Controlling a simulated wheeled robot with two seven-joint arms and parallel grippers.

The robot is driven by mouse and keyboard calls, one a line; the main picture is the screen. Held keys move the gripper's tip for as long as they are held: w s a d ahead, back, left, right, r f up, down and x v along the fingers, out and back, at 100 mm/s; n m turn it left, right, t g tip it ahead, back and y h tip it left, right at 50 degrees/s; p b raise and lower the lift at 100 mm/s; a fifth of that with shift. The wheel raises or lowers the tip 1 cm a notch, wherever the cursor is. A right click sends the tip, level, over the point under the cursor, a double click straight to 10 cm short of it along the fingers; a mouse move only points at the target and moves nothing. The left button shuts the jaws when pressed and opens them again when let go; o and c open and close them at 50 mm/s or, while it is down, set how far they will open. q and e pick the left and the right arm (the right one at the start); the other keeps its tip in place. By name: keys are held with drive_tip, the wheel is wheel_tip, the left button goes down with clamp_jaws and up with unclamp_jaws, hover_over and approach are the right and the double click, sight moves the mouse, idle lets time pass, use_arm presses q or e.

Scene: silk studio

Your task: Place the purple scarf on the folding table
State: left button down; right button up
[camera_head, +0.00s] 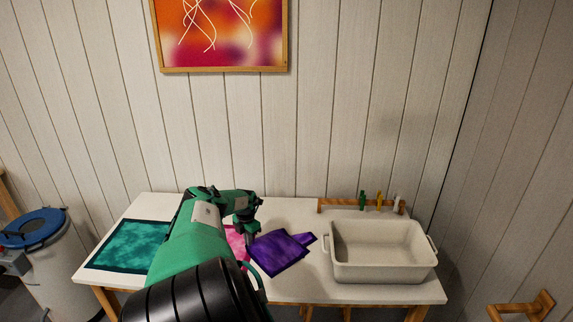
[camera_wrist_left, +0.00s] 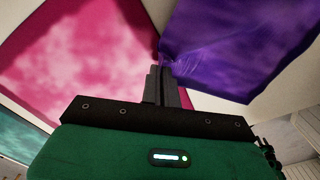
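The purple scarf (camera_head: 280,251) is spread on the white table (camera_head: 295,212), right of the pink scarf. One flap sticks out at its upper right. My left gripper (camera_head: 247,238) reaches down at the scarf's left edge. In the left wrist view the fingers (camera_wrist_left: 163,72) are close together at a corner of the purple scarf (camera_wrist_left: 235,45), and creases run out from the fingertips. The corner looks pinched between them. My right gripper is in no view.
A pink scarf (camera_head: 236,241) lies partly under my left arm. A teal scarf (camera_head: 134,246) lies at the table's left. A beige basin (camera_head: 383,268) stands at the right, before a wooden rack (camera_head: 338,205) with small bottles. A blue-lidded drum (camera_head: 32,228) stands left of the table.

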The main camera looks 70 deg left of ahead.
use_arm(q)
drive_tip(key=c, duration=2.1)
unclamp_jaws()
drive_tip(key=o, duration=0.9)
drive_tip(key=s+a+r+p, duration=0.1)
drive_tip(key=s+r+p, duration=0.2)
drive_tip(key=r+p, duration=0.4)
wheel_tip(320, 180, up, 3)
drive_tip(key=shift+s+a+r, duration=0.1)
drive_tip(key=shift+s+a, duration=0.3)
drive_tip(key=shift+w+a, duration=0.1)
